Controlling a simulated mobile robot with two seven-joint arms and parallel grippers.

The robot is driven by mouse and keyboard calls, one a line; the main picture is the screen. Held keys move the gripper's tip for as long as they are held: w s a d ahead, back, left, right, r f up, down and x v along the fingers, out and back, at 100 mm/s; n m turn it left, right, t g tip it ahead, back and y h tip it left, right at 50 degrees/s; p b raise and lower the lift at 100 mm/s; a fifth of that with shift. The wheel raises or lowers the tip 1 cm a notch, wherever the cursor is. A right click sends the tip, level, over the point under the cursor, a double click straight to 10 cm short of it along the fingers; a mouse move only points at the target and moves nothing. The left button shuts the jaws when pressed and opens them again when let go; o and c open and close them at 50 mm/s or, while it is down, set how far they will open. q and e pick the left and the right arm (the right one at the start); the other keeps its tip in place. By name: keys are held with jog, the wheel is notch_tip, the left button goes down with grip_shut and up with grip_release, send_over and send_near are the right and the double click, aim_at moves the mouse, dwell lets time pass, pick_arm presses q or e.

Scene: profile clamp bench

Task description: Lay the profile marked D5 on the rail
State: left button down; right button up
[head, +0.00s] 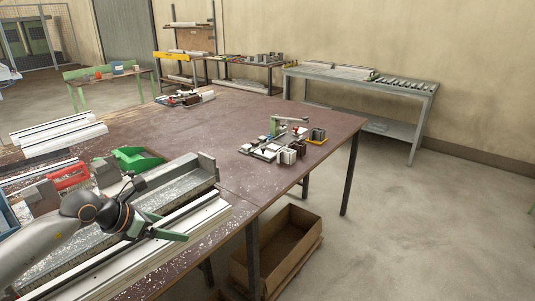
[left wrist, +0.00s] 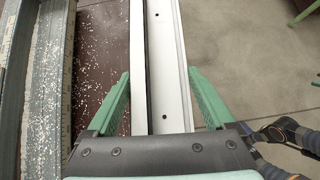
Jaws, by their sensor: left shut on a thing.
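My left gripper (head: 163,227) is shut on a long pale profile (head: 207,211) near the table's front edge. In the left wrist view the green fingers (left wrist: 160,88) stand on either side of this profile (left wrist: 168,88), which has small dark holes along its face. No D5 mark is readable on it. A long grey metal channel (head: 178,186) lies beside the profile, spotted with white flecks; it also shows in the left wrist view (left wrist: 42,90). I cannot tell for sure which piece is the rail. My right gripper is not in view.
Pale profiles (head: 62,136) lie at the left of the table (head: 235,140). A green bin (head: 137,159) and a red one (head: 70,177) stand behind the channel. A clamp fixture (head: 275,147) with small blocks is at the right. A cardboard box (head: 278,250) is on the floor. The table's middle is clear.

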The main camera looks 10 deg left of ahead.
pick_arm(q)
jog(key=s+d+r+m+g+h, duration=0.2)
jog(key=s+d+m, duration=0.3)
jog(key=s+d, duration=0.7)
jog(key=d+h, duration=0.1)
jog(key=d, duration=0.3)
jog(key=shift+s+d+m+g, duration=0.2)
jog(key=shift+s+m+g, duration=0.1)
jog(key=shift+s+g, duration=0.1)
jog(key=shift+r, duration=0.15)
